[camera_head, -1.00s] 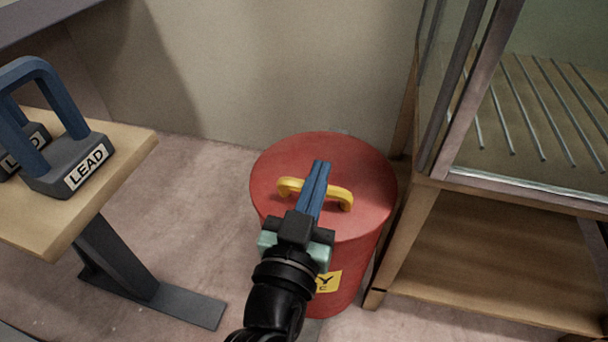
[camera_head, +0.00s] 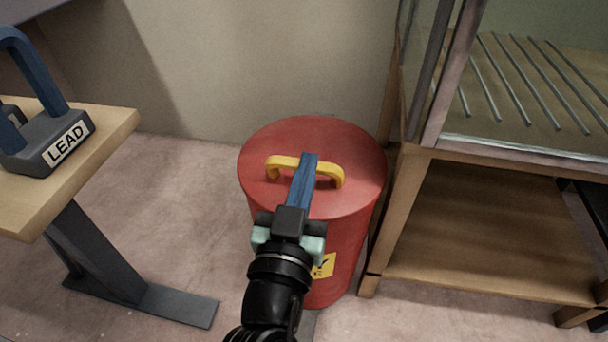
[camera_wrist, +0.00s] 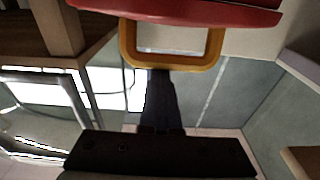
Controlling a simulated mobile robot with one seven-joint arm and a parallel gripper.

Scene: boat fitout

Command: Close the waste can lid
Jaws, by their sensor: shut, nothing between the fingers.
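The red waste can (camera_head: 335,250) stands upright on the floor, with a yellow label partly hidden behind my wrist. Its round red lid (camera_head: 330,140) lies on top and looks flat, with no gap visible at the rim. A yellow handle (camera_head: 330,177) spans the lid. My gripper (camera_head: 310,156) is shut and empty, its blue fingers overlapping the handle in the head view. In the wrist view the yellow handle (camera_wrist: 172,65) and red lid edge (camera_wrist: 190,10) are at the top, and the dark fingers (camera_wrist: 160,75) reach the handle's bar. Actual contact is unclear.
A wooden bench (camera_head: 95,150) with a blue-handled LEAD weight (camera_head: 50,142) is at left, on a dark metal leg. A wooden stand (camera_head: 400,220) with a glass-sided case above it is close to the can's right. A wall is behind; floor between bench and can is clear.

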